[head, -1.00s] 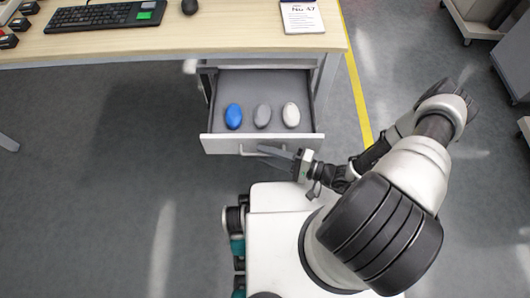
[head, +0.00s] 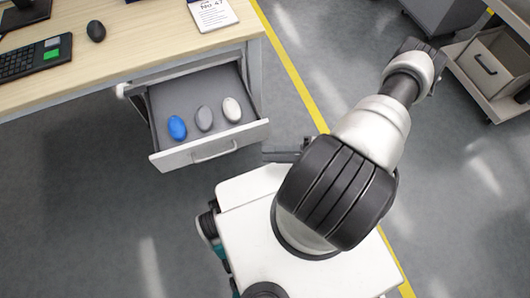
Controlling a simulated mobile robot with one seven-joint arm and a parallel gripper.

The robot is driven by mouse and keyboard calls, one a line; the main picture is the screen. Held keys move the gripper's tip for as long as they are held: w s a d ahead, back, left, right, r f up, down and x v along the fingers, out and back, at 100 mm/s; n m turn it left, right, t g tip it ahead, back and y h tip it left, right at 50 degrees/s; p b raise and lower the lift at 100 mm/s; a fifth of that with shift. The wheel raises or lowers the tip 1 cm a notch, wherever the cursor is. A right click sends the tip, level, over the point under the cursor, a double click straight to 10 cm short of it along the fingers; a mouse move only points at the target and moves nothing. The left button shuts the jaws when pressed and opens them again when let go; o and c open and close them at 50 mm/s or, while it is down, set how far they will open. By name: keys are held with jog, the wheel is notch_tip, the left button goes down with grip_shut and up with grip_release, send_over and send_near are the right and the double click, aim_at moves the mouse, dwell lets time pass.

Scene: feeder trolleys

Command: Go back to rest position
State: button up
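My gripper (head: 283,152) shows just right of the open drawer's front, apart from its handle. Most of it is hidden behind my arm, so I cannot tell whether it is open or shut. The drawer (head: 171,158) is pulled out from under the desk. In it lie a blue oval object (head: 177,127), a grey one (head: 205,118) and a white one (head: 232,109), side by side.
The wooden desk (head: 130,52) carries a keyboard (head: 20,63), a mouse (head: 96,31) and a printed card (head: 212,14). A trolley with a grey bin (head: 486,62) stands at the upper right. A yellow line (head: 292,68) crosses the floor. The floor left of my base is clear.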

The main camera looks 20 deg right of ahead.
dwell(0.5)
jog(key=w+r+n+g+h, duration=0.3)
jog(key=r+g+h, duration=0.15)
jog(key=r, duration=0.95)
jog(key=w+r+n+g+h, duration=0.3)
jog(key=r+n+g+h, duration=0.15)
jog(key=r, duration=0.85)
jog(key=s+a+r+t+h, duration=0.2)
jog(key=a+r+h, duration=0.1)
jog(key=r, duration=0.4)
jog(key=s+a+r+t+h, duration=0.1)
jog(key=s+a+r+h, duration=0.1)
jog(key=r, duration=0.4)
notch_tip(320, 180, up, 29)
jog(key=s+d+t+h+p, duration=0.1)
jog(key=t+p, duration=0.3)
jog(key=p, duration=1.7)
jog(key=shift+s+d+f+t+h, duration=0.2)
jog(key=shift+s+d+t+h, duration=0.15)
jog(key=shift+s, duration=0.3)
jog(key=shift+a+m, duration=0.2)
jog(key=shift+m, duration=0.05)
